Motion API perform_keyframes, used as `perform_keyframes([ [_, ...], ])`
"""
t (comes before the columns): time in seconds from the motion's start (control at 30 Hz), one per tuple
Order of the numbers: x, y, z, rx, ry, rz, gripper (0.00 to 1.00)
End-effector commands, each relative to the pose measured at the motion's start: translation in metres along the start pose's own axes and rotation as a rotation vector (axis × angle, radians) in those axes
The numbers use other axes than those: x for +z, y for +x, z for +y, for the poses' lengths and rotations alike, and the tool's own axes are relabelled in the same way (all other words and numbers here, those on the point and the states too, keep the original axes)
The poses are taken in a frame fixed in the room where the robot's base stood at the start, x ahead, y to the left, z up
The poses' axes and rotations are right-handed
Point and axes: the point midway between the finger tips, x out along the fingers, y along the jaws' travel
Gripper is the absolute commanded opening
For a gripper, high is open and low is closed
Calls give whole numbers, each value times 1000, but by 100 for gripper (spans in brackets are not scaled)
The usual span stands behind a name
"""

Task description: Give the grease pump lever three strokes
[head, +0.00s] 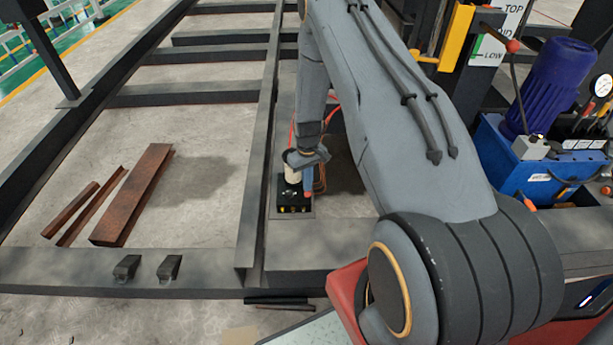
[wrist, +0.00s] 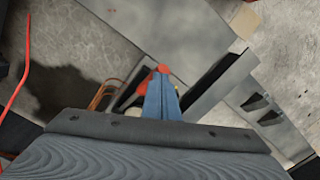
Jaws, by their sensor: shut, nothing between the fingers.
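The grease pump (head: 292,207) is a small dark block with a pale cylinder on top, on a plate by the steel frame. My gripper (head: 308,184) is over the pump's right side, pointing down, beside the cylinder. In the wrist view my gripper's blue fingers (wrist: 161,92) are together with nothing between them. A red knob (wrist: 163,69) shows just past the fingertips, and more red shows at their left. It looks like the lever's end; whether the fingers touch it I cannot tell. The fingers and wrist hide most of the lever and pump.
Rusty steel pieces (head: 132,195) lie on the concrete at left. A blue hydraulic unit (head: 530,165) with a motor and gauge stands at right. Orange hoses (wrist: 100,97) lie close beside the pump.

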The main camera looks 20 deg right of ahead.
Motion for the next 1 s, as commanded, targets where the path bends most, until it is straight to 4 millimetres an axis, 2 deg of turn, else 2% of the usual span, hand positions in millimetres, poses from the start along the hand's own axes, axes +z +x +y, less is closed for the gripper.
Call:
perform_keyframes([
  [0.5,-23,-46,13,0,0,1,0],
  [1.0,-24,-49,14,0,0,-1,0],
])
